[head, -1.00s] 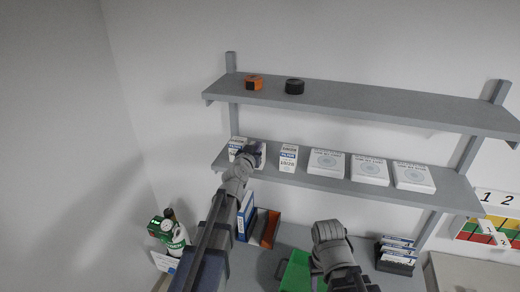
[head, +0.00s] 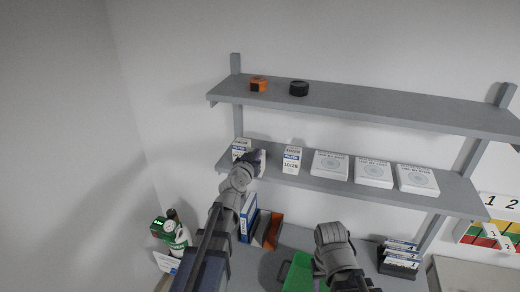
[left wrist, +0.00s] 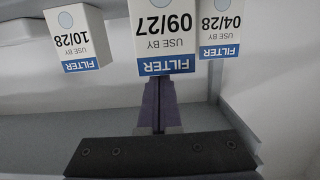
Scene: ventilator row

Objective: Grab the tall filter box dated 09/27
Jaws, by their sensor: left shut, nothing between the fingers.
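The tall white filter box dated 09/27 (left wrist: 165,30) is in the middle of the left wrist view, upside down there, with a blue FILTER band. In the head view it is mostly hidden behind my left gripper (head: 256,157). My left gripper (left wrist: 158,105) is shut and empty, its fingertips close to the blue-band end of that box; I cannot tell whether they touch. Similar boxes flank it: one dated 10/28 (left wrist: 75,38), also in the head view (head: 291,160), and one dated 04/28 (left wrist: 220,28), at the shelf's left end (head: 240,148). My right gripper (head: 333,245) is low, fingers hidden.
Several flat white boxes (head: 373,173) lie farther right on the lower shelf (head: 450,190). The upper shelf (head: 400,105) holds an orange item (head: 258,85) and a black round one (head: 299,88). A green bin (head: 298,272) stands below, beside my right gripper.

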